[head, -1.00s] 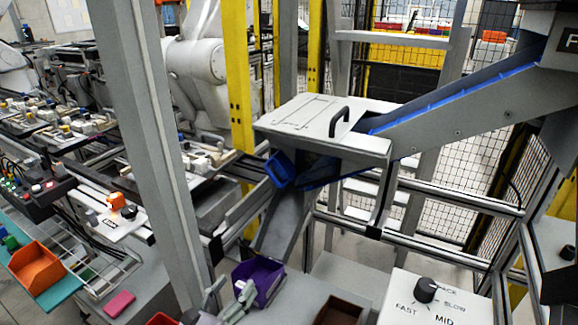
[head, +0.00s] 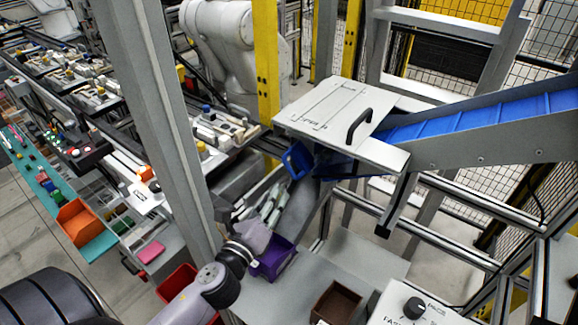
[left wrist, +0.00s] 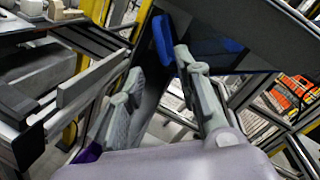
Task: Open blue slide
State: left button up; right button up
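The blue slide's handle (head: 297,160) sticks out at the left edge of a grey box with a flat lid (head: 335,105), above a grey chute (head: 300,215). It appears upright in the left wrist view (left wrist: 161,40). My left gripper (head: 276,190) is open and empty, just below and left of the blue handle. In the left wrist view its fingers (left wrist: 158,65) are spread apart. The blue handle is beside the tip of the right-hand finger; I cannot tell whether they touch. The rest of the slide is hidden under the box. My right gripper is not in view.
A purple bin (head: 275,262) stands at the chute's lower end, close to my left wrist. A grey post (head: 150,110) rises left of my arm. A blue conveyor (head: 480,118) enters from the right. A brown tray (head: 337,303) and a dial panel (head: 412,310) are at the front.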

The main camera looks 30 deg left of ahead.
pick_arm(q)
jog(key=w+p, duration=0.1)
jog(key=w, duration=0.8)
jog(key=shift+w+a+p, duration=0.35)
jog(key=shift+a+p, duration=0.05)
grip_shut()
